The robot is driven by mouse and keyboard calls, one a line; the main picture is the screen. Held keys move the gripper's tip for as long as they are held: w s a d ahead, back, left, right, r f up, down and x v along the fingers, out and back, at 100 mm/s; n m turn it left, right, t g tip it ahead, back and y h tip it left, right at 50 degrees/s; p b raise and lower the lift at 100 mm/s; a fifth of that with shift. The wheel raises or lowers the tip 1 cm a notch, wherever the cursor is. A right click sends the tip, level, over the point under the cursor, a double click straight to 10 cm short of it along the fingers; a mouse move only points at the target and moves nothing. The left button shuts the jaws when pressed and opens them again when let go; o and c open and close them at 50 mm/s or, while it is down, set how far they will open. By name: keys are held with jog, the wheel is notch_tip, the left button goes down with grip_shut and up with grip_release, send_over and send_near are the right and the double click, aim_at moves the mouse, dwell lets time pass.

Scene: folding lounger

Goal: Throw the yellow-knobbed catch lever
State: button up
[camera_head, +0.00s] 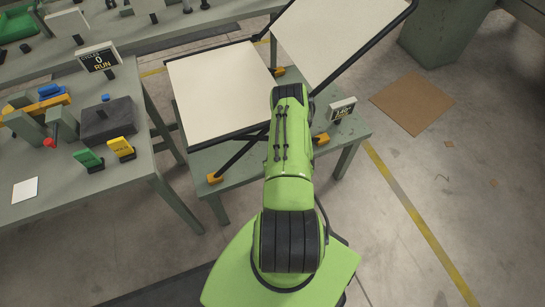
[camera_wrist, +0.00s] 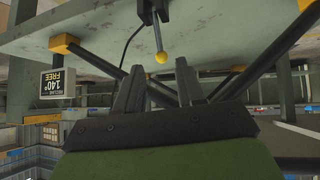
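The catch lever (camera_wrist: 157,35) shows in the wrist view as a thin metal rod coming from a dark mount at the top edge, with a round yellow knob (camera_wrist: 162,57) at its end. My gripper (camera_wrist: 160,66) is open, its two dark fingers apart. The knob appears in line with the gap, level with or just beyond the fingertips; contact cannot be told. The folding lounger (camera_head: 215,92) has two cream panels in dark frames, one nearly flat and one tilted up. In the head view my arm hides the gripper and lever.
The lounger stands on a green table (camera_head: 352,128) with orange brackets (camera_head: 215,178). A small sign (camera_head: 342,108) stands at its right; in the wrist view the sign (camera_wrist: 57,83) is upside down, reading 140° FREE. Dark frame bars (camera_wrist: 270,65) cross near my fingers. A cluttered bench (camera_head: 120,170) is at left.

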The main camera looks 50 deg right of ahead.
jog(key=b+x, duration=0.8)
jog(key=x, duration=0.4)
jog(key=shift+w+d, duration=0.1)
jog(key=shift+d, duration=0.05)
jog(key=shift+c, duration=0.4)
grip_shut()
jog(key=shift+d+r, duration=0.1)
